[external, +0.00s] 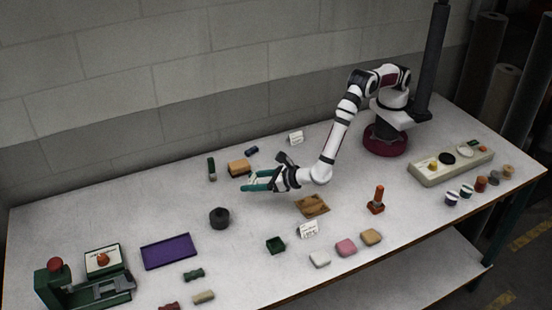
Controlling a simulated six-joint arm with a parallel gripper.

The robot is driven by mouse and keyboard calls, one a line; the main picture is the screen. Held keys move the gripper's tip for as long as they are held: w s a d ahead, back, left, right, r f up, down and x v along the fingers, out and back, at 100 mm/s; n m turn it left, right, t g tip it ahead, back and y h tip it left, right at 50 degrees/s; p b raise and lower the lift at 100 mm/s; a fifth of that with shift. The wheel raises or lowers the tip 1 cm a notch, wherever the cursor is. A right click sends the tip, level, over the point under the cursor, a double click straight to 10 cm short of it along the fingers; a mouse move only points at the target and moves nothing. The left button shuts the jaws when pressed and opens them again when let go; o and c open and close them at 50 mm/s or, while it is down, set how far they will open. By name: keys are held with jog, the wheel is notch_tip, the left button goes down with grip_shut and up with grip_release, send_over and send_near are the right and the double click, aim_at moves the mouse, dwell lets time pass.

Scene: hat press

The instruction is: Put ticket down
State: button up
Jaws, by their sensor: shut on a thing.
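My gripper (257,182), with teal fingers, is shut above the middle of the table. A small pale piece, which looks like the ticket (253,176), shows between the fingers. It is mostly hidden by them and too small to read. Two white cards with dark writing stand on the table: one card (296,138) at the back, and another card (309,229) nearer the front. The gripper is apart from both cards.
A tan block (239,167) and a dark green piece (211,169) lie behind the gripper. A purple tray (169,251) and a green press (88,276) stand left.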

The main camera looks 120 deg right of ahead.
aim_at(254, 204)
jog(key=f, duration=0.1)
jog(key=a+f, duration=0.1)
jog(key=f, duration=0.3)
jog(key=shift+w+a+f, duration=0.1)
jog(key=shift+w+a, duration=0.3)
jog(key=shift+f, duration=0.1)
jog(key=o, duration=1.3)
